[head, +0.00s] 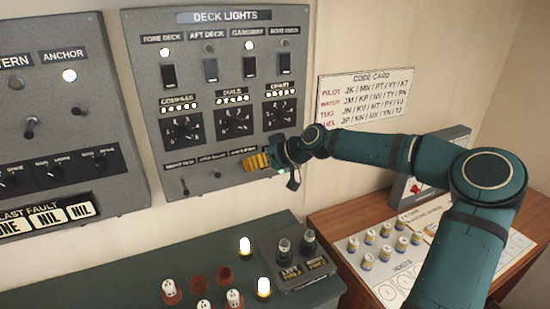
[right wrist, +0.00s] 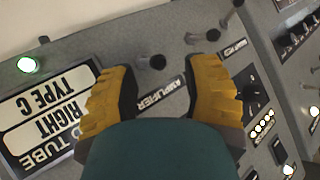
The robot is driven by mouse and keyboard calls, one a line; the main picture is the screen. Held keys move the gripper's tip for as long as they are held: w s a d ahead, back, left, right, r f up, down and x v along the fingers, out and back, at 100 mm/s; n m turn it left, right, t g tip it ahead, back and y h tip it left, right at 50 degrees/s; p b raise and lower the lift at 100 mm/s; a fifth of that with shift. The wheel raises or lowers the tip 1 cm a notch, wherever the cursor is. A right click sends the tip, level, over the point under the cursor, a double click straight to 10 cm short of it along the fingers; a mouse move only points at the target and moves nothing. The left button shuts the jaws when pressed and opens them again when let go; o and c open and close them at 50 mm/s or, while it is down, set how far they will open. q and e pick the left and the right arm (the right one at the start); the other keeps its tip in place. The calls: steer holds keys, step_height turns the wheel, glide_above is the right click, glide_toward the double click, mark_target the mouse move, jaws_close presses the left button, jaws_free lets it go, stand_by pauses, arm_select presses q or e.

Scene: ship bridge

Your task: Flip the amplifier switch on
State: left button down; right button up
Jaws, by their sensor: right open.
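The amplifier switch (right wrist: 154,61) is a small toggle with a dark rounded tip, beside the upside-down AMPLIFIER label (right wrist: 160,96) in the right wrist view. My right gripper (right wrist: 168,75) is open, its yellow fingers on either side of the label and the switch. I cannot tell whether a finger touches the switch, nor which way it is set. In the head view my right gripper (head: 257,161) is at the lower right of the DECK LIGHTS panel (head: 200,95) and hides the switch. My left gripper is not in view.
Another toggle (right wrist: 211,35) is close to the right finger in the wrist view. A tube display (right wrist: 45,115) reading RIGHT, TYPE C is left of the fingers, with a lit lamp (right wrist: 28,65) near it. A green counter (head: 130,265) with tubes is below the panel.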

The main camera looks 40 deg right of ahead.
steer(key=v, duration=0.8)
steer(key=shift+s, duration=0.15)
steer(key=shift+r, duration=0.1)
